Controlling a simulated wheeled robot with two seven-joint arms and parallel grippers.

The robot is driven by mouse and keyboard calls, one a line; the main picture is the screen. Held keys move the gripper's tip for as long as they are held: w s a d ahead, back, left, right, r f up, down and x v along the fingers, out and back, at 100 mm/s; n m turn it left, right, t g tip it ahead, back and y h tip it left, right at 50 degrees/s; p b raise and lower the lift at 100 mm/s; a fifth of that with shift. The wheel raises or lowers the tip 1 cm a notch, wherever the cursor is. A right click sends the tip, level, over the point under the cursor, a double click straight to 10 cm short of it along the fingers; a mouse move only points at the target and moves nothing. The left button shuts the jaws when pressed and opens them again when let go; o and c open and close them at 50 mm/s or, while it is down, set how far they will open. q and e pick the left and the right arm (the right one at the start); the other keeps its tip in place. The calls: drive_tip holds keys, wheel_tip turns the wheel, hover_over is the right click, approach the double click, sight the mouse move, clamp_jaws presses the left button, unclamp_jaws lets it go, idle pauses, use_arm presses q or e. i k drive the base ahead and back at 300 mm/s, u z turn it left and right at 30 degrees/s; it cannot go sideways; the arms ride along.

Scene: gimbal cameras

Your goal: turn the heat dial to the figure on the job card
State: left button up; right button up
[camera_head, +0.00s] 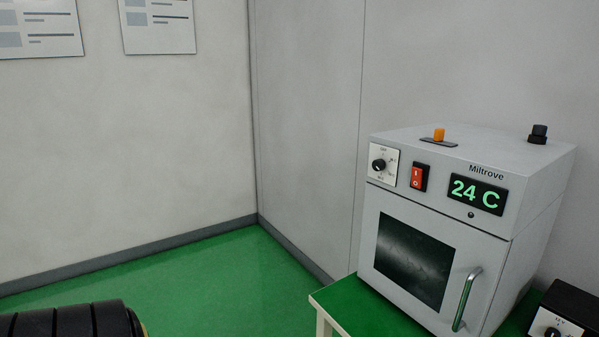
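A light grey oven marked Miltrove (430,240) stands on a green-topped table at the right. A small black dial (379,165) sits on a white scale plate at the upper left of its front; the scale figures are too small to read. The green display (478,194) reads 24 C. A second dial (552,333) shows partly on a black box at the lower right edge. I cannot tell from the labels which is the heat dial. No job card can be made out for certain. Neither of my grippers is in view.
The oven has a red rocker switch (418,177), a door handle (467,299), an orange slider knob (439,134) and a black top knob (538,133). Two printed sheets (40,28) (158,26) hang on the left wall. A black ribbed object (70,321) is at lower left.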

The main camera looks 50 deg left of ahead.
sight(378, 165)
drive_tip(key=u, duration=0.75)
drive_tip(key=k, duration=1.05)
drive_tip(key=u, duration=1.4)
drive_tip(key=i, duration=1.65)
drive_tip(key=z, duration=0.65)
